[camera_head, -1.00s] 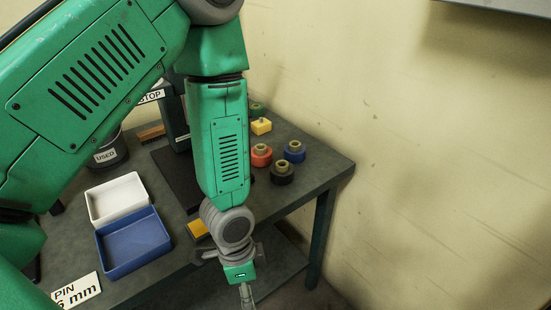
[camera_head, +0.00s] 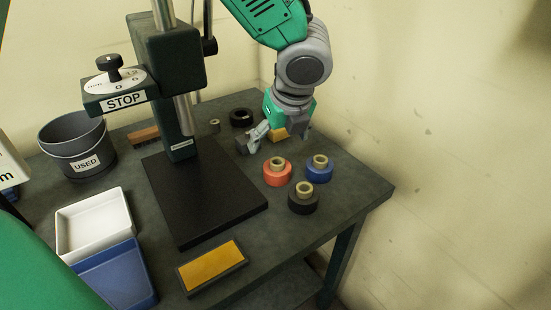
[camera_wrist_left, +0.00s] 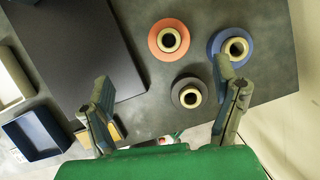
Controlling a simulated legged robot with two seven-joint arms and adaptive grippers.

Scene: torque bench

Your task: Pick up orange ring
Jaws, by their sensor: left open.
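The orange ring (camera_head: 274,179) lies on the dark bench, with a tan hollow collar (camera_head: 278,163) standing at its centre. It also shows in the left wrist view (camera_wrist_left: 154,42). My left gripper (camera_head: 267,140) is open and empty, just behind the orange ring in the head view and apart from it. In the left wrist view its two fingers (camera_wrist_left: 168,82) are spread wide, with the orange ring beyond them at the top. My right gripper is not in view.
A blue ring (camera_head: 319,175) and a black ring (camera_head: 303,205) lie close to the orange one, each with a tan collar. The press base (camera_head: 205,205) stands to their left. The bench edge is to the right.

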